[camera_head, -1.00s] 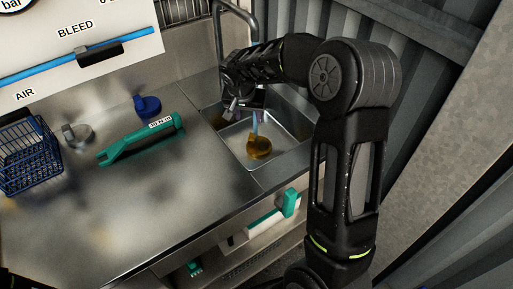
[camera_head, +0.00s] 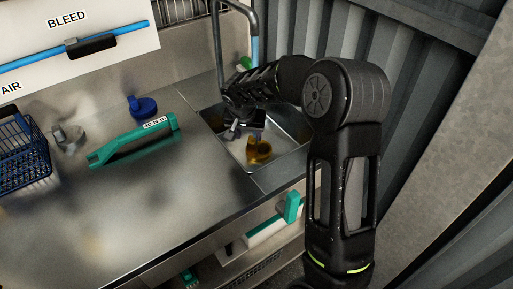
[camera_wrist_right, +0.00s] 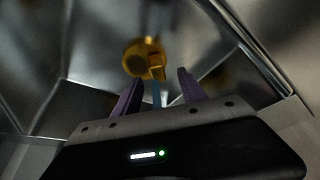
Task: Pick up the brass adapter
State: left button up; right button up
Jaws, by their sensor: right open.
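The brass adapter (camera_head: 259,151) lies on the floor of the metal sink (camera_head: 235,160). It is golden yellow and rounded, and in the right wrist view the brass adapter (camera_wrist_right: 145,60) shows beyond and between the fingers. My right gripper (camera_head: 236,133) reaches into the sink from above, to the left of the adapter in the head view. In the right wrist view my right gripper (camera_wrist_right: 157,90) has its two purple-grey fingers apart, with nothing held between them. A blue strip shows between the fingers there. My left gripper is in neither view.
A green wrench-like tool (camera_head: 133,141), a blue knob-like part (camera_head: 142,106), a grey metal fitting (camera_head: 68,138) and a blue wire basket (camera_head: 22,152) are on the counter (camera_head: 120,215). A faucet pipe (camera_head: 219,50) stands behind the sink. Sink walls surround my right gripper.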

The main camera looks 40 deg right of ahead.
aim_at(251, 139)
jog(key=shift+w+d+f, duration=0.15)
jog(key=shift+f, duration=0.25)
jog(key=p+x, duration=0.1)
jog(key=x, duration=0.4)
jog(key=shift+d, duration=0.25)
jog(key=shift+c, duration=0.6)
grip_shut()
dwell(0.4)
